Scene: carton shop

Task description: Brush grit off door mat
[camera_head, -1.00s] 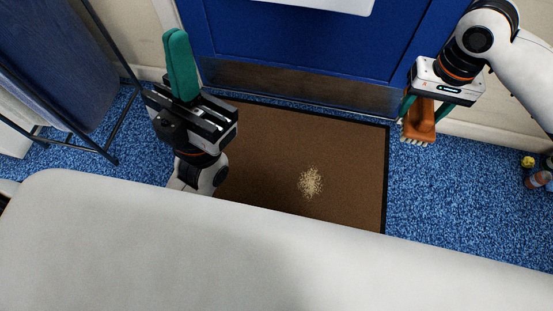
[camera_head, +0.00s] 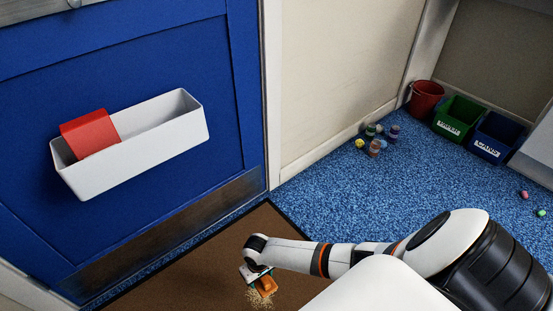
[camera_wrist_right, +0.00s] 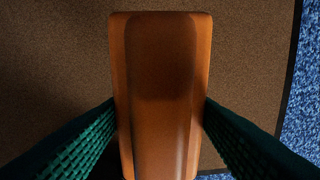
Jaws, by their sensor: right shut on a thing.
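The brown door mat (camera_head: 203,266) with a dark edge lies on the floor in front of the blue door; its lower part is cut off by the head view. Pale grit (camera_head: 254,299) lies on it at the bottom of the view. My right gripper (camera_head: 259,274) is shut on an orange-brown brush (camera_head: 266,287) and holds it at the grit. Whether the bristles touch the mat cannot be told. In the right wrist view, the brush (camera_wrist_right: 162,85) sits between the green fingers, with the mat (camera_wrist_right: 55,60) behind it. My left gripper is out of view.
A white bin (camera_head: 150,155) with a red object (camera_head: 90,134) is fixed on the blue door (camera_head: 130,50). Small jars and balls (camera_head: 376,143), a red bucket (camera_head: 425,98), a green bin (camera_head: 458,120) and a blue bin (camera_head: 497,137) stand along the wall. Blue carpet (camera_head: 345,205) between is clear.

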